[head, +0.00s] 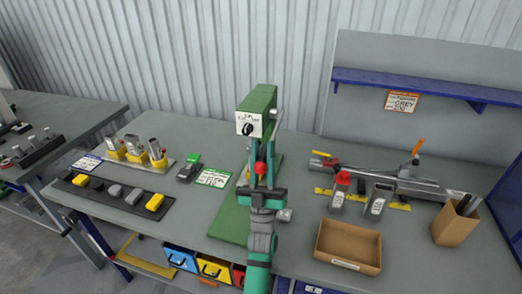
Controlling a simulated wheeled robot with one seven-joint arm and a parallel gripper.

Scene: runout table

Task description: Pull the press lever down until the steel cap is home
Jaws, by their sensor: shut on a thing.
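The green press (258,100) stands upright at the middle of the table, with a white dial plate and black knob on its head. Its lever shows a red ball knob (260,168) in front of the press column. My gripper (262,174) comes from the front and is shut on the lever at the red knob, with one finger on each side. The lower press and its green base plate (232,222) are partly covered by my gripper and arm. I cannot make out the steel cap; the seat under the ram is hidden.
An open cardboard tray (348,247) lies right of my arm. Behind it is a rail fixture (400,185) with red and orange handles. A cardboard box (455,222) stands far right. A black strip (112,196) with yellow and grey blocks lies left, near a green-and-black device (188,168).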

